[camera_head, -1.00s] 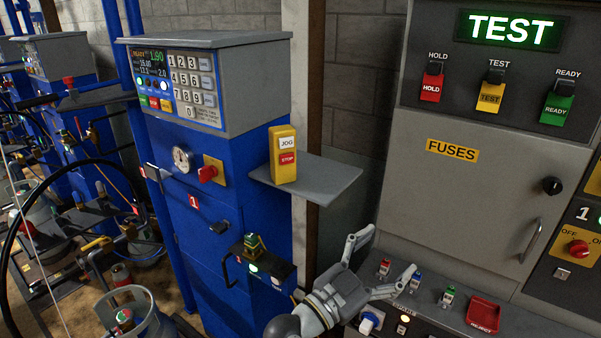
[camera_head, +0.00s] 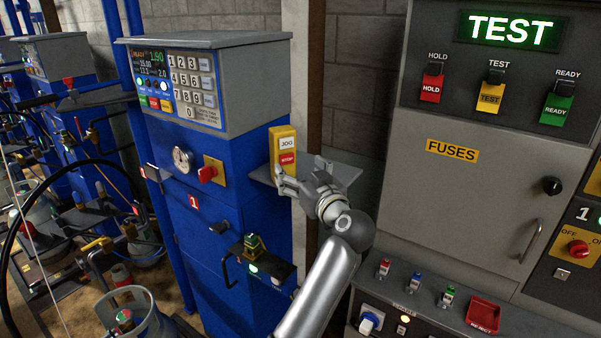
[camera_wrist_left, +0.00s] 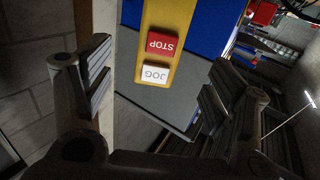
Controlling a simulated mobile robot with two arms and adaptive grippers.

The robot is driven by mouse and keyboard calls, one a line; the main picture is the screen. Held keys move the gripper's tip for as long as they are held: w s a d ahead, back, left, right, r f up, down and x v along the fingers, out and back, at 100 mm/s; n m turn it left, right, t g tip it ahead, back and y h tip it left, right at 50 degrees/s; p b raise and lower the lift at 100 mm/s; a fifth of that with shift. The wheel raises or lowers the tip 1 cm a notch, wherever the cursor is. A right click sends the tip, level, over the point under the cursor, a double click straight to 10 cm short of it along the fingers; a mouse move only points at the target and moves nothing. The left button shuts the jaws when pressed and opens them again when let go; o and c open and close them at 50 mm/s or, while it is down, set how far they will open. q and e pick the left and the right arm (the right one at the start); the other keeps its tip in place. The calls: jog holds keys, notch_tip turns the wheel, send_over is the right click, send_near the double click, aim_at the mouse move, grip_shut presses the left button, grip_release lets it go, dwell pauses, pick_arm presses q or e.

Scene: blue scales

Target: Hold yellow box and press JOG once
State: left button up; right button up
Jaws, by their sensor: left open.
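The yellow box (camera_head: 275,148) stands upright on the grey side shelf of the blue cabinet. Its white JOG button (camera_head: 287,143) sits above a red STOP button (camera_head: 287,159). My left gripper (camera_head: 300,174) is open at the shelf, just in front of and to the right of the box, and hides its lower part. In the left wrist view the box (camera_wrist_left: 180,20) appears upside down between the two open fingers (camera_wrist_left: 158,90), beyond their tips, with the JOG button (camera_wrist_left: 154,75) facing me. My right gripper is not in view.
The grey shelf (camera_head: 262,175) lies under the box and partly behind my gripper. The blue cabinet (camera_head: 255,205) with a keypad and knobs stands to the left. A grey fuse panel (camera_head: 460,200) with switches stands to the right.

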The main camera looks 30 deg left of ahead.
aim_at(287, 158)
pick_arm(q)
jog(key=p+x, duration=0.2)
jog(key=x, duration=0.7)
jog(key=shift+a+r, duration=0.1)
jog(key=shift+x, duration=0.8)
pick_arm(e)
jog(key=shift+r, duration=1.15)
pick_arm(q)
jog(key=c, duration=1.2)
jog(key=shift+c, duration=0.4)
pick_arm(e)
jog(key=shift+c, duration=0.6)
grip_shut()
